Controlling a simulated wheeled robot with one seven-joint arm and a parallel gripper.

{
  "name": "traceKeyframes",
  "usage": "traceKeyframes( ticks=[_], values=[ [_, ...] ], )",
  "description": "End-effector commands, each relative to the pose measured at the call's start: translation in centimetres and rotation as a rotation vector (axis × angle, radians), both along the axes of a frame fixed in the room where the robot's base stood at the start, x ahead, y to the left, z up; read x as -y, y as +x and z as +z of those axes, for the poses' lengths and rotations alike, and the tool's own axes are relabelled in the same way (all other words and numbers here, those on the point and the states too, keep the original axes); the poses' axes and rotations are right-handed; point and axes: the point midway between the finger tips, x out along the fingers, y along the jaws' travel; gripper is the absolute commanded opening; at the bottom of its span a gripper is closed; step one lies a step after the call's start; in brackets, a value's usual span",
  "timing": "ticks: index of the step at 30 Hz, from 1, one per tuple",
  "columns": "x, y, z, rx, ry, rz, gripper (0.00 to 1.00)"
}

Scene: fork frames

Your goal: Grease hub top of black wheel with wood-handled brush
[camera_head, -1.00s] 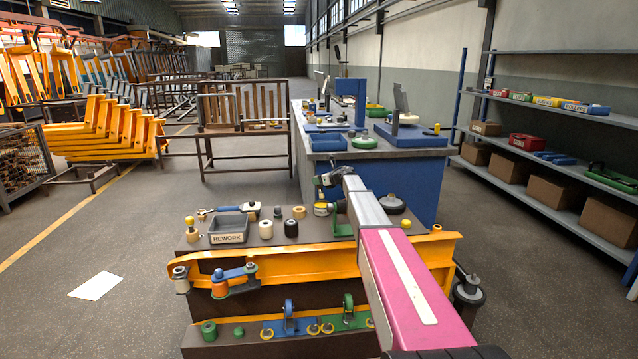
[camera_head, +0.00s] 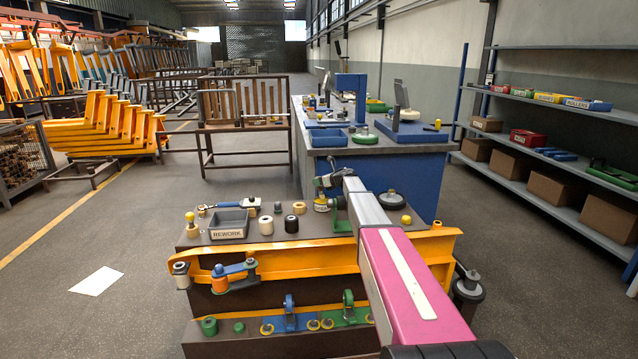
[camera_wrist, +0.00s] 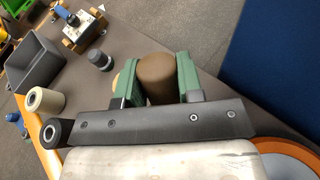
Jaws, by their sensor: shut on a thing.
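A black wheel (camera_head: 391,200) with a paler hub on top lies flat on the dark bench top, just right of my arm. My gripper (camera_wrist: 157,82) has green fingers closed around a thick brown cylinder, which looks like the brush's wood handle (camera_wrist: 157,76). The bristles are hidden. In the head view my gripper (camera_head: 330,183) is small and partly hidden by my arm, left of the black wheel and apart from it.
A grey tray marked REWORK (camera_head: 229,224) stands at left. A cream roller (camera_head: 266,225) and a black roller (camera_head: 291,224) stand between it and my gripper. A yellow-knobbed piece (camera_head: 406,221) is near the wheel. An orange beam (camera_head: 300,256) runs along the front. A blue workbench (camera_head: 400,170) stands behind.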

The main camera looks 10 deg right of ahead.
Motion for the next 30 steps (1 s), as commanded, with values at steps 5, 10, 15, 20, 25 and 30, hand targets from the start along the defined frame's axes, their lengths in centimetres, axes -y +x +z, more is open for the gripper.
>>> traceKeyframes(
  ticks=[5,10,15,20,25,30],
  values=[
    [0.0,-0.01,0.02,0.0,0.0,0.0,0.1],
    [0.0,0.01,-0.05,0.0,0.0,0.0,0.1],
    [0.0,0.0,-0.2,0.0,0.0,0.0,0.1],
    [0.0,0.01,-0.38,0.0,0.0,0.0,0.1],
    [0.0,0.01,-0.55,0.0,0.0,0.0,0.1],
    [0.0,0.01,-0.73,0.0,0.0,0.0,0.1]
  ],
)
